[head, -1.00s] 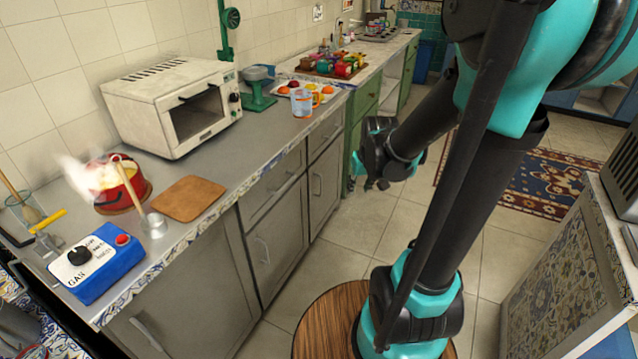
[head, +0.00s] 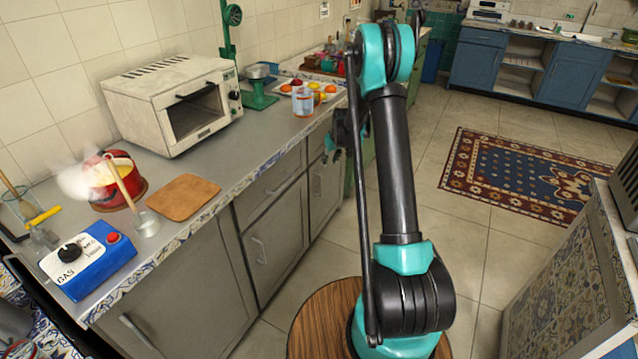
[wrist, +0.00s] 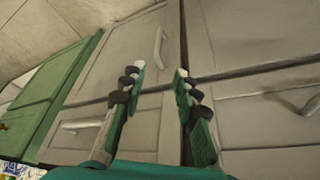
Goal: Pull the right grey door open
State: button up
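The right grey door (head: 325,190) is the narrow grey cabinet door beside the green cabinet, and it looks closed. Its upright metal handle (head: 317,186) shows in the head view. In the wrist view, which looks upside down, the right grey door (wrist: 122,50) is at upper left, with its pale handle (wrist: 160,48) beyond my fingertips. My gripper (wrist: 159,77) is open, with a clear gap between its fingers, and holds nothing. In the head view my gripper (head: 335,150) is near the cabinet's upper front, partly hidden by my arm.
A grey drawer (wrist: 90,130) with a handle adjoins the door in the wrist view. Another grey door (head: 272,245) stands to the left in the head view. The counter holds a white oven (head: 170,105) and a steaming red pot (head: 105,178).

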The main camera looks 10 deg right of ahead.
aim_at(321, 182)
jog(key=x, duration=0.7)
jog(key=w+x, duration=0.1)
jog(key=x, duration=1.3)
jog(key=shift+w+a+r, duration=0.1)
jog(key=shift+w+r, duration=0.1)
jog(key=shift+r, duration=0.1)
grip_shut()
